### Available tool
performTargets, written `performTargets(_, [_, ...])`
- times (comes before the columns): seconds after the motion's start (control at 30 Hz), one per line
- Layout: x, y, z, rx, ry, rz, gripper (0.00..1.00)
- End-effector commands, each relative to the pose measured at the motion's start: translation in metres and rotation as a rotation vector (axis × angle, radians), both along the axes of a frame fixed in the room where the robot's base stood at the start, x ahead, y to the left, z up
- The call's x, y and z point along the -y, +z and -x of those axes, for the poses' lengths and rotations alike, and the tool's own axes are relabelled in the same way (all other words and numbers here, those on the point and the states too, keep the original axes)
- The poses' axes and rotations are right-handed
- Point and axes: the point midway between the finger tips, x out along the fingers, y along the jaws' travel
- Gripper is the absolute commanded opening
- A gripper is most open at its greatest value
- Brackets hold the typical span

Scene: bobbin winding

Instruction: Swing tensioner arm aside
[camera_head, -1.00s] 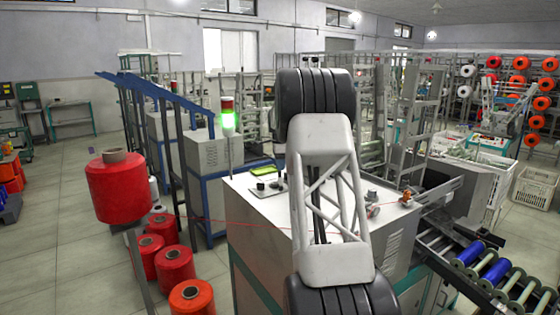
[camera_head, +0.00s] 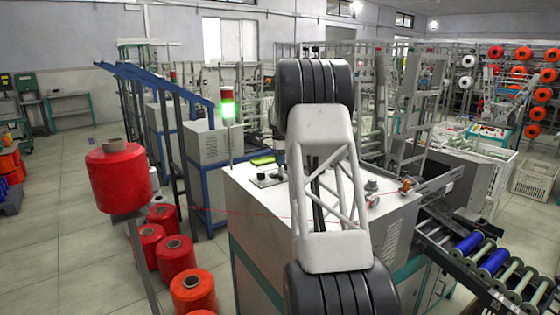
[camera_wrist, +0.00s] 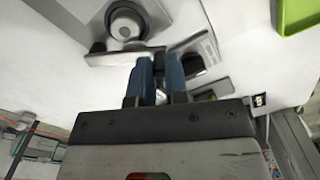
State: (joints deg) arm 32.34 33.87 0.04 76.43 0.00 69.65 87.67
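In the wrist view my gripper (camera_wrist: 159,66) has two blue fingers side by side with a narrow gap between them. Their tips are at the end of a flat grey metal bar (camera_wrist: 112,59), which looks like the tensioner arm. A small dark piece shows between the tips; I cannot tell whether the fingers grip it. A round grey disc with a dark rim (camera_wrist: 124,22) sits just behind the bar. In the head view my own arm link hides the gripper and much of the winding machine's white top (camera_head: 245,187).
A green tray (camera_wrist: 298,14) lies at the wrist view's top right. A large red bobbin (camera_head: 118,180) stands left of the machine, with smaller red ones below it. A thin red thread crosses the machine. Blue bobbins (camera_head: 467,244) lie on a rack at right.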

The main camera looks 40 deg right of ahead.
Motion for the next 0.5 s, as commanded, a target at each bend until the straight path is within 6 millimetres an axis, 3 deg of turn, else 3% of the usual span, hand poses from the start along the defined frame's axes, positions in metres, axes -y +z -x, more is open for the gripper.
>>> performTargets(0.5, [0.0060, 0.0009, 0.0045, 0.001, -0.001, 0.001, 0.06])
